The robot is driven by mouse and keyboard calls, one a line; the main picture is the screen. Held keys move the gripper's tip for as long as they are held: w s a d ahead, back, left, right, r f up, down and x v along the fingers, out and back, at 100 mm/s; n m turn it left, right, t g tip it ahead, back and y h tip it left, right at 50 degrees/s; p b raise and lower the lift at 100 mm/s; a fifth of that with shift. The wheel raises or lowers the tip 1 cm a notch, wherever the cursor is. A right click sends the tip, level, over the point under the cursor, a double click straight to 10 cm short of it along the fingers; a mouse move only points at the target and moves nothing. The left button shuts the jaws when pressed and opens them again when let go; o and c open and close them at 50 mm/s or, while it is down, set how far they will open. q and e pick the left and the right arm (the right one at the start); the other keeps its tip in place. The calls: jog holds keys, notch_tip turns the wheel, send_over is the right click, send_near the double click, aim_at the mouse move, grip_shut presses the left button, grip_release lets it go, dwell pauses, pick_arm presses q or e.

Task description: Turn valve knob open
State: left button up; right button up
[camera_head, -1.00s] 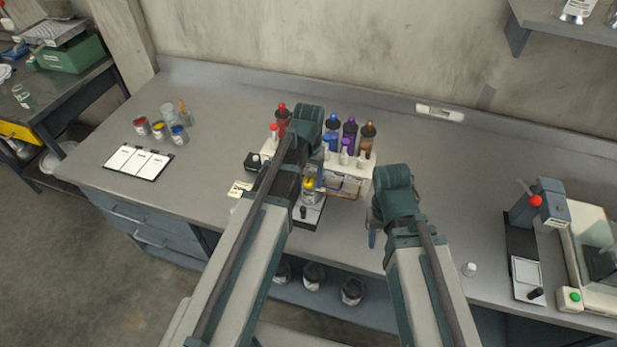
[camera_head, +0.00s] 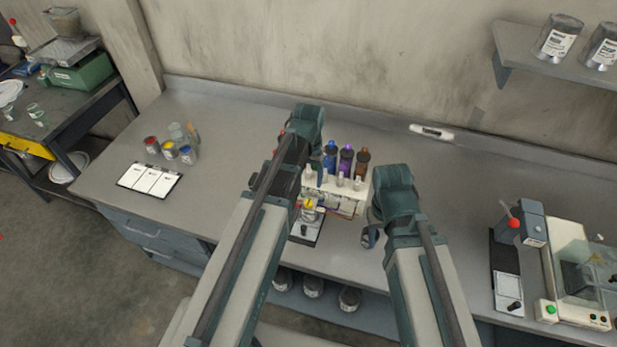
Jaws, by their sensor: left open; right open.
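A white dispenser rack (camera_head: 350,204) with blue, purple and brown bottles stands on the grey bench, partly behind my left arm. A can with yellow in it (camera_head: 309,208) stands under the rack on a small stand with a black knob (camera_head: 304,230). I cannot make out for certain which knob is the valve knob. My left gripper (camera_head: 306,125) is over the rack's left part; its fingertips are hidden by my arm. My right gripper (camera_head: 371,237) is open and empty, right of the rack and apart from it.
Small paint cans (camera_head: 169,150) and a white-sheeted clipboard (camera_head: 150,179) lie at the left. A red-knobbed device (camera_head: 532,222) and a glass-sided balance (camera_head: 578,275) stand at the right. A wall shelf (camera_head: 520,62) holds jars.

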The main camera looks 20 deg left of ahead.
pick_arm(q)
notch_tip(320, 180, up, 3)
jog(key=shift+f+p, duration=0.1)
jog(key=shift+p, duration=0.8)
pick_arm(e)
notch_tip(320, 180, up, 3)
jog(key=shift+f, duration=0.1)
pick_arm(q)
jog(key=s+d+f+m+y+b, duration=0.1)
jog(key=s+d+f+m+b, duration=0.2)
jog(key=s+d+f+b, duration=0.8)
jog(key=s+f+b, duration=0.1)
jog(key=s+b, duration=0.1)
jog(key=s, duration=0.1)
jog(key=shift+s+f+m, duration=0.2)
jog(key=shift+f+m, duration=0.1)
jog(key=shift+f, duration=0.05)
pick_arm(e)
notch_tip(320, 180, down, 13)
